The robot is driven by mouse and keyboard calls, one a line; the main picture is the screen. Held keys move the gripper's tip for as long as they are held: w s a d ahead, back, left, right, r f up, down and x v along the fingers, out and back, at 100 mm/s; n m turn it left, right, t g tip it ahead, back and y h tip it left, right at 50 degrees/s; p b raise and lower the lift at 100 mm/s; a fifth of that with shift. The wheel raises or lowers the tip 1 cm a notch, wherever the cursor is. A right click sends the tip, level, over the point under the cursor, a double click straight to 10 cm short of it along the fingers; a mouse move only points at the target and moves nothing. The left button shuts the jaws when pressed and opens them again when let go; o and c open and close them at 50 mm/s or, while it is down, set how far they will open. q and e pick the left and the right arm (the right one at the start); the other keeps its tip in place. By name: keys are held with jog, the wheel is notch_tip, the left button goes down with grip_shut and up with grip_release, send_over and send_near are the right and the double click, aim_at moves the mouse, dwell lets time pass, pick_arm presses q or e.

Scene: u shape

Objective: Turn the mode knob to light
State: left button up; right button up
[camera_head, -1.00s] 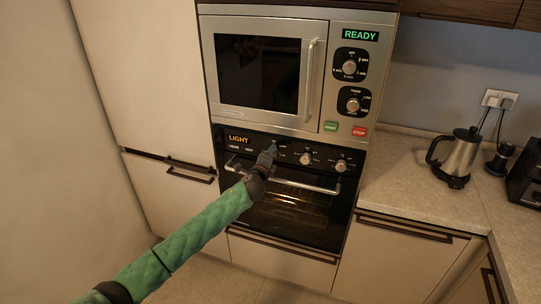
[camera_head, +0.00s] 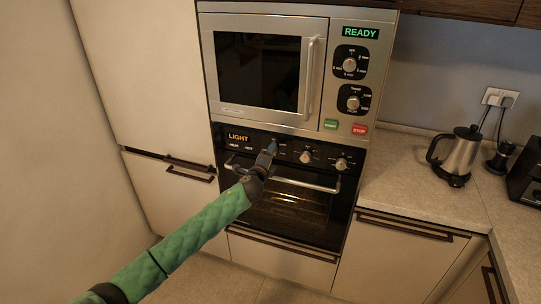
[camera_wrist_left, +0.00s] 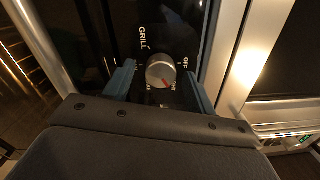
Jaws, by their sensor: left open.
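The mode knob (camera_wrist_left: 161,70) is a silver dial on the black oven panel (camera_head: 232,153) in the left wrist view. GRILL and OFF are legible around it, and its red mark points to the lower right, towards lettering I cannot read fully. My left gripper (camera_wrist_left: 160,87) is open, with one blue finger on either side of the knob; I cannot tell whether they touch it. In the head view the left gripper (camera_head: 270,150) is at the panel and hides most of this knob. The oven display (camera_head: 238,137) reads LIGHT. My right gripper is out of view.
Two more oven knobs (camera_head: 306,157) sit to the right on the same panel. The oven handle (camera_head: 312,185) runs just below my gripper. A microwave (camera_head: 224,112) reading READY is above. A kettle (camera_head: 460,157) stands on the counter (camera_head: 388,190) at right.

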pick_arm(q)
jog(key=b+v, duration=0.2)
jog(key=v, duration=0.4)
jog(key=shift+s, duration=0.35)
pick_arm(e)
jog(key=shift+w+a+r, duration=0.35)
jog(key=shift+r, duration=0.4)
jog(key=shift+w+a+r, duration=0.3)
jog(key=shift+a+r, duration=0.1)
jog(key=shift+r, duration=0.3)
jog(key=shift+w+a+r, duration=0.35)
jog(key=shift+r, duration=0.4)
pick_arm(q)
jog(key=shift+a, duration=0.1)
